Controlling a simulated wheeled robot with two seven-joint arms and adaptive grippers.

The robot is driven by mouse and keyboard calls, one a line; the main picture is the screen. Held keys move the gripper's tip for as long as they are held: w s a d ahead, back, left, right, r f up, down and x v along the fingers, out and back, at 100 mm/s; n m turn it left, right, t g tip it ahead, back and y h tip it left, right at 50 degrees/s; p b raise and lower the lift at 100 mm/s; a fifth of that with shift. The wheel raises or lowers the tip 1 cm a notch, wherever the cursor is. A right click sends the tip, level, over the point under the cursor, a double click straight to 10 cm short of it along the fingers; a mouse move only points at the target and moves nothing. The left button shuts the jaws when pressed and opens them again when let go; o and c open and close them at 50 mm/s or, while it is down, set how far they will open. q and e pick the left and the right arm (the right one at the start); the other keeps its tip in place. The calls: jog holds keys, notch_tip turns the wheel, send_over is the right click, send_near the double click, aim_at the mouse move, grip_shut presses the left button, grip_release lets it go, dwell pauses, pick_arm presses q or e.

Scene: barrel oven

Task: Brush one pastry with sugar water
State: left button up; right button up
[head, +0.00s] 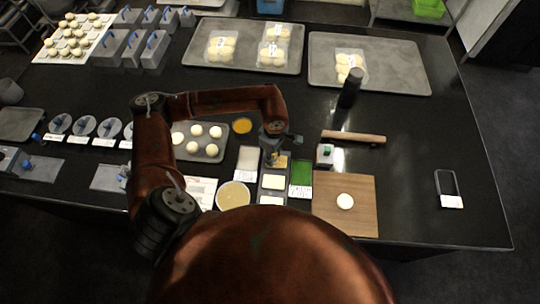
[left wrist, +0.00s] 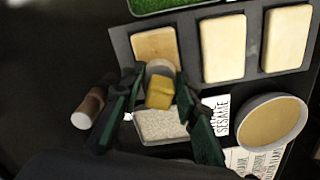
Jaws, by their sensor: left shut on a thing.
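My left gripper (head: 273,152) is over the far end of a dark three-part tray (head: 260,190), between a pale sesame container and a green one. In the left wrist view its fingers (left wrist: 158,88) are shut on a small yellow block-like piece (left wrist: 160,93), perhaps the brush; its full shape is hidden. A bowl of tan liquid (head: 233,195), also in the left wrist view (left wrist: 270,122), stands left of the tray. A round white pastry (head: 345,201) sits on a wooden board (head: 330,222), right of and apart from the gripper. My right gripper is not in view.
The sesame container (left wrist: 160,124) and green container (head: 301,172) flank the tray. Trays (head: 400,80) of packed buns are at the back. The table's right side is mostly clear.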

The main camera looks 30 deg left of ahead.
aim_at(284, 161)
pick_arm(q)
jog(key=shift+w+d+b, duration=0.25)
jog(key=shift+w+d, duration=0.05)
jog(key=shift+d, duration=0.35)
jog(key=shift+w+d+b, duration=0.25)
jog(key=shift+d+b, duration=0.05)
jog(key=shift+d, duration=0.3)
jog(key=shift+w+d+b, duration=0.25)
jog(key=shift+w+d, duration=0.05)
jog(key=shift+d, duration=0.35)
jog(key=shift+r+p, duration=1.2)
jog(key=shift+r, duration=1.85)
